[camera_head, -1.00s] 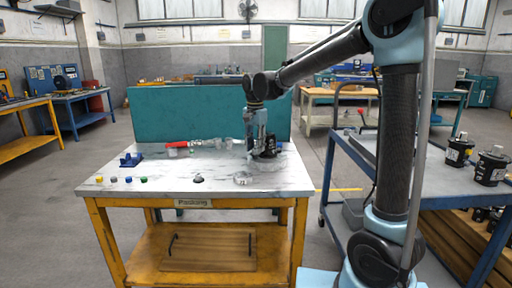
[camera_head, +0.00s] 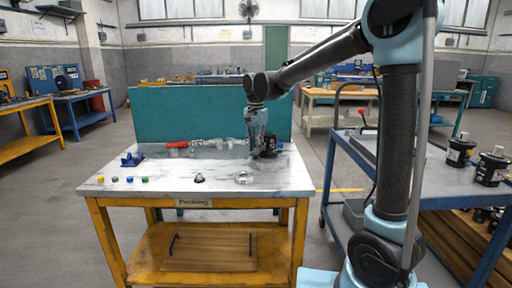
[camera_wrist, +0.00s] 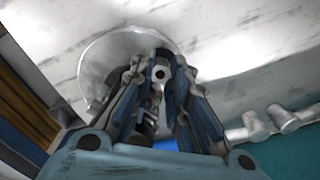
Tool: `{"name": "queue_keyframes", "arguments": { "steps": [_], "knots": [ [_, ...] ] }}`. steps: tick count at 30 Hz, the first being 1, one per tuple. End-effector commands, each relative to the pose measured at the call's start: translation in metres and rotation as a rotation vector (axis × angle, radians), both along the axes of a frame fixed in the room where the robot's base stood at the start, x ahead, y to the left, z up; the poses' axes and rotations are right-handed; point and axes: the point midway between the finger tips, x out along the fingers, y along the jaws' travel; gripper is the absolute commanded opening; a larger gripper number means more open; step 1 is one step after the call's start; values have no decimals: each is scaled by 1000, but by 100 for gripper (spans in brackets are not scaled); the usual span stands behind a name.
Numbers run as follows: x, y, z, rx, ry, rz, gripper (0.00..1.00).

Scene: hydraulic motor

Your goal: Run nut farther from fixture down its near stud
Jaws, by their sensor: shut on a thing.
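My gripper (camera_wrist: 162,82) is shut on a small nut (camera_wrist: 160,73), which shows as a ring with a dark hole between the fingertips in the wrist view. In the head view my gripper (camera_head: 258,152) points down at the left side of a black motor (camera_head: 269,147) on the white-topped table. The stud under the nut is hidden, so I cannot tell how far the nut sits on it. A pale round plate (camera_wrist: 104,62) lies below the fingers in the wrist view. A blue fixture (camera_head: 132,160) stands at the table's left.
Several small coloured pieces (camera_head: 115,179) lie along the table's front left. A silver ring (camera_head: 243,178) and a small dark part (camera_head: 199,178) lie near the front. A red-handled tool (camera_head: 177,145) lies behind. A trolley (camera_head: 420,178) with black motors stands at right.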

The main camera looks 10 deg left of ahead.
Motion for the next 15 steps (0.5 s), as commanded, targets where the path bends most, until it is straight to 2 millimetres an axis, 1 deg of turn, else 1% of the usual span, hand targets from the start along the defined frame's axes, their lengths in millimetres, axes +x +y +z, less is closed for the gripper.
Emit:
{"name": "queue_keyframes", "arguments": {
  "steps": [1, 5, 8, 15],
  "knots": [
    [5, -1, 0, -1, -9, -4, 0],
    [5, -1, 0, 0, -9, -22, 0],
    [5, -1, 0, -1, -10, -96, 0],
    [5, 0, -1, 0, -9, -344, 0]
  ]
}}
